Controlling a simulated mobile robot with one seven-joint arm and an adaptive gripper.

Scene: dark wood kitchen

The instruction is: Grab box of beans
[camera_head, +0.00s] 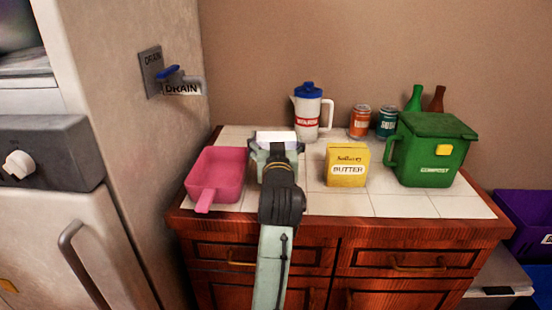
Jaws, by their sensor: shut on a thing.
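My gripper (277,152) is over the tiled counter top, between a pink scoop-like bin and a yellow box. It is shut on a box (275,137) whose white top shows just beyond the fingers. The gripper and arm hide most of this box, so I cannot read a label on it or tell whether it still touches the counter. My arm comes up from the bottom of the view in front of the drawers.
The pink bin (215,173) is close on the left and the yellow butter box (347,166) on the right. A white jug (307,115) with a blue lid, two cans (360,122), two bottles (437,99) and a green compost bin (431,150) stand behind and right. The front right tiles are clear.

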